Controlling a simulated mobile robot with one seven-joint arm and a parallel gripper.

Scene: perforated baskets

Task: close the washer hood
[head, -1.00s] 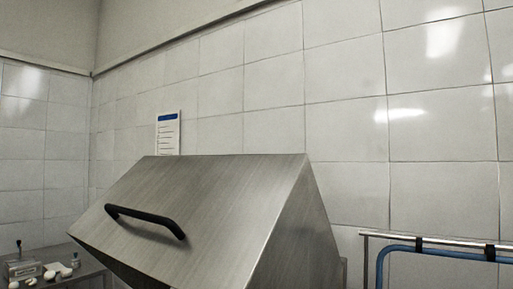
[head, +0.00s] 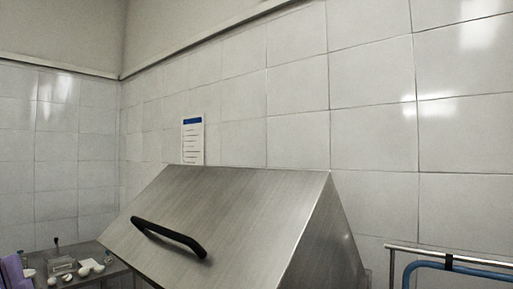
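The washer hood (head: 255,215) is a brushed steel box with a sloped front, in the lower middle of the head view. A black bar handle (head: 168,238) is fixed across its sloped face, tilted down to the right. The hood appears raised and tilted, but its lower edge and whatever is under it are cut off by the frame. My gripper is not in view, and nothing is seen touching the handle.
A steel side table (head: 105,277) at the lower left bears small white items and a small device. Something purple (head: 12,272) shows at the left edge. A metal rail (head: 450,257) with a blue tube stands at the lower right. A tiled wall with a notice (head: 192,140) is behind.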

